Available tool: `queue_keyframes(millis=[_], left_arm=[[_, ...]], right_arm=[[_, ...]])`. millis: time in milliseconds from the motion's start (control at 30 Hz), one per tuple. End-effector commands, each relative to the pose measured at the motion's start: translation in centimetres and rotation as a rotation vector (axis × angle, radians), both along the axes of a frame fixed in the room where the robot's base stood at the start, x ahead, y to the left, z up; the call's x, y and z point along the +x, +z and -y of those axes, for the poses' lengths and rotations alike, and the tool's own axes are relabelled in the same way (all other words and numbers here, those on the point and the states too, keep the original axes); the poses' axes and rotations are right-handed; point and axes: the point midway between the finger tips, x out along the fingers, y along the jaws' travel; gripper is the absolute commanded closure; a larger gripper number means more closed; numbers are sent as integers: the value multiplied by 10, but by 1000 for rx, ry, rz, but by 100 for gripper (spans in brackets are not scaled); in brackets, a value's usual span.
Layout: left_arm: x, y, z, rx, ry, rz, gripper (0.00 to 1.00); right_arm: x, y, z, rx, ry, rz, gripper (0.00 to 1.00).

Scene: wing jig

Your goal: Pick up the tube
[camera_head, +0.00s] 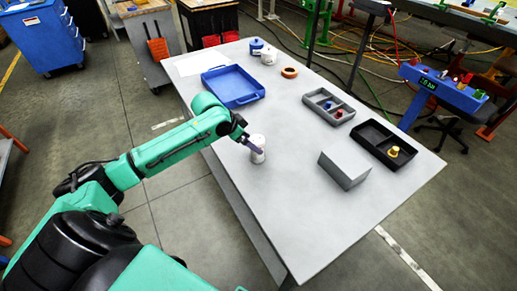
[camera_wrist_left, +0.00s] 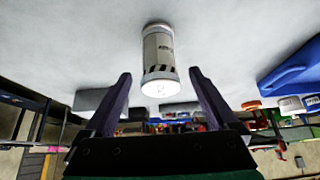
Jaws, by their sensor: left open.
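The tube (camera_head: 258,155) is a white cylinder standing upright on the grey table near its left edge. In the left wrist view, which shows the table upside down, the tube (camera_wrist_left: 158,50) has a grey label with a black-and-white striped band and a bright white end. My left gripper (camera_head: 250,147) is at the tube's upper part, coming from the left. Its two dark purple fingers (camera_wrist_left: 160,76) are apart, with the tube's capped end showing between their tips in the picture and a gap on each side. The fingers do not visibly touch it. My right gripper is not in view.
On the table (camera_head: 285,230) are a blue tray (camera_head: 232,103), a grey box (camera_head: 345,170), a grey divided bin (camera_head: 318,97), a black bin (camera_head: 370,139) with a yellow part, an orange ring (camera_head: 289,72) and small jars (camera_head: 268,55). The table's front part is clear.

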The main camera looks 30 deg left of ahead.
Motion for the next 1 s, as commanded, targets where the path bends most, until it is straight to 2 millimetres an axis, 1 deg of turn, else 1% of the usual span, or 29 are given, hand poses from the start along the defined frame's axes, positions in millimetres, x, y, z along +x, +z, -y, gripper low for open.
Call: queue_keyframes(millis=[167,200,267,367,500,533,567,600,667,700,733,767,1000], left_arm=[[13,-24,11,-4,0,-2,8],[17,-31,13,-3,1,-1,8],[21,-40,15,-2,1,-1,8],[23,-45,16,1,0,1,8],[23,-45,15,1,0,1,8],[23,-45,15,1,0,1,16],[23,-45,15,2,0,0,27],[23,-45,15,1,1,0,42],[23,-45,15,1,1,0,65],[23,-45,15,1,1,0,80],[23,-45,15,1,1,0,92],[23,-45,15,1,1,0,100],[23,-44,15,1,1,0,100]], right_arm=[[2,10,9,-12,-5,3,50],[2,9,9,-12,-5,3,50],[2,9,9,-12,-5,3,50],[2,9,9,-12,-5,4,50],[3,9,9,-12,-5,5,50],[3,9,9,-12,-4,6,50],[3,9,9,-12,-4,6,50],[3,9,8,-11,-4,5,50],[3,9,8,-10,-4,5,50],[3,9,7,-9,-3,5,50],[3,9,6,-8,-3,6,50],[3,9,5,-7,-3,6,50],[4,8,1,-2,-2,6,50]])
